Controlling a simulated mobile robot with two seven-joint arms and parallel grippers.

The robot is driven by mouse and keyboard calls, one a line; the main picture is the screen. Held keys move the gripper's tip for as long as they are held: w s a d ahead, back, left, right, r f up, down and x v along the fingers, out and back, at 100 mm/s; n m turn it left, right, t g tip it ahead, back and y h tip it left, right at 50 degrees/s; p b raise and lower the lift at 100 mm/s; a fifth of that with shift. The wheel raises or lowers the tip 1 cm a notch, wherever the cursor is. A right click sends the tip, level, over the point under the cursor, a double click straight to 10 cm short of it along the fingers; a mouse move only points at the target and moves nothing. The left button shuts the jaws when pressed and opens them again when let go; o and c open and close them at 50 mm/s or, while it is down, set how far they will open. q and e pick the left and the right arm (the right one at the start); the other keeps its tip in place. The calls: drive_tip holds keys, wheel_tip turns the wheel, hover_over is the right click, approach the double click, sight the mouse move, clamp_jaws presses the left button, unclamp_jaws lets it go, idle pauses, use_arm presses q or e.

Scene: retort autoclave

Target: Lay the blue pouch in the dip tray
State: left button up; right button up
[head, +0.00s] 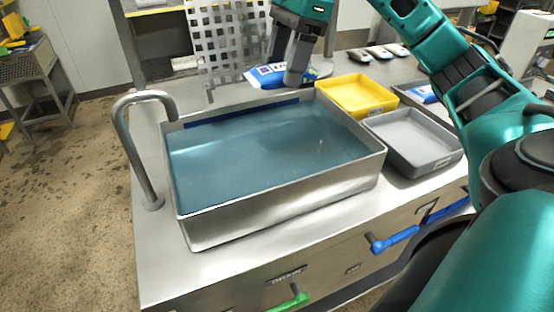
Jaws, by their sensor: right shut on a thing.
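A blue-and-white pouch (262,75) is held up between the fingers of my right gripper (287,68). The fingers cover part of the pouch. In the head view it appears at the back right corner of a steel tray (285,203) filled with bluish water, which looks like the dip tray. I cannot tell how high the pouch is above the rim. No pouch shows in the water. My left gripper is not in view.
A yellow tray (356,93) and an empty grey tray (418,141) stand right of the water tray. Another blue pouch (424,92) lies behind the grey one. A bent metal pipe (132,150) rises at the left. A perforated metal panel (225,40) stands behind.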

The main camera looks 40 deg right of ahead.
drive_tip(key=b, duration=0.3)
hover_over(279, 166)
drive_tip(key=d, duration=0.1)
drive_tip(key=f, duration=1.4)
drive_tip(key=shift+s+f, duration=0.1)
drive_tip(key=shift+s, duration=0.1)
drive_tip(key=shift+f, duration=0.45)
wheel_tip(279, 166, down, 4)
drive_tip(key=shift+b, duration=0.6)
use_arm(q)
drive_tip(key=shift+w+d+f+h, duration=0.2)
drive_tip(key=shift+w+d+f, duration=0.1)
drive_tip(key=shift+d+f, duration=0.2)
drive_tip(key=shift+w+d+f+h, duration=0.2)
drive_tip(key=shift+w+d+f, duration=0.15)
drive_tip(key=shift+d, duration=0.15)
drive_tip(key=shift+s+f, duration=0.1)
use_arm(e)
drive_tip(key=shift+f, duration=0.15)
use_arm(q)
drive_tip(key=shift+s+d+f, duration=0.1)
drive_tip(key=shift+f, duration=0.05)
use_arm(e)
drive_tip(key=o, duration=1.1)
